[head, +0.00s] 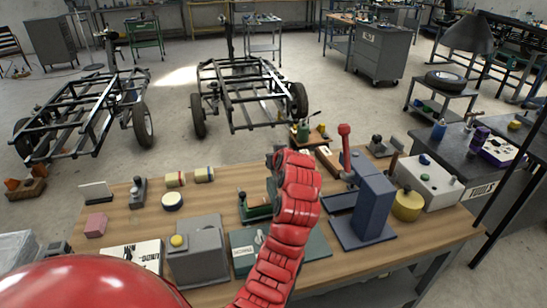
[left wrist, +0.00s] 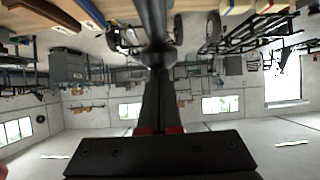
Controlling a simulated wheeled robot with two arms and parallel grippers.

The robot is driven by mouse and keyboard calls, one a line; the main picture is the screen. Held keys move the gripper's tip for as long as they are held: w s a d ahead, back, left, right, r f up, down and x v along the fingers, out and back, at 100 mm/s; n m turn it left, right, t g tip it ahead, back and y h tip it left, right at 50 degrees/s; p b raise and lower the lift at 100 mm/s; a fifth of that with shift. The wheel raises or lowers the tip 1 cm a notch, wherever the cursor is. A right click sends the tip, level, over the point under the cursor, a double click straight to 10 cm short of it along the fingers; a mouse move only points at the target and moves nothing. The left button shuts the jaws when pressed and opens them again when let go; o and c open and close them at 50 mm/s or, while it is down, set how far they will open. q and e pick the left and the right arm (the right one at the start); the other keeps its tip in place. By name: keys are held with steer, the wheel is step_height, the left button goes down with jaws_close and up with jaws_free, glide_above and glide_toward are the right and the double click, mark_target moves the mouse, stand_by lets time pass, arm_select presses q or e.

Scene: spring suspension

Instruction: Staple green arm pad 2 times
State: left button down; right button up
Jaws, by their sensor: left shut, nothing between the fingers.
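A small green device with a dark lever and round knob (head: 256,207) stands on the wooden table in the head view, just left of my red arm. I cannot tell for sure that it is the green arm pad. A flat green base (head: 298,248) with a white label lies in front of it, partly covered by the arm. My left gripper (left wrist: 155,55) is shut and empty in the left wrist view. In the head view its dark end is mostly hidden behind the red arm, above the table's middle. My right gripper is not in view.
A blue press with a red knob (head: 373,205) stands close right of the arm. A grey box with a yellow button (head: 197,250) stands at the front left. A bare strip of table (head: 125,212) is at the left.

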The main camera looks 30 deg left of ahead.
arm_select(q)
steer(key=r, duration=0.2)
steer(key=w+a+r, duration=0.1)
steer(key=r, duration=0.1)
steer(key=b+v, duration=0.1)
steer(key=v, duration=0.9)
steer(key=shift+r, duration=0.1)
steer(key=shift+w+a, duration=0.1)
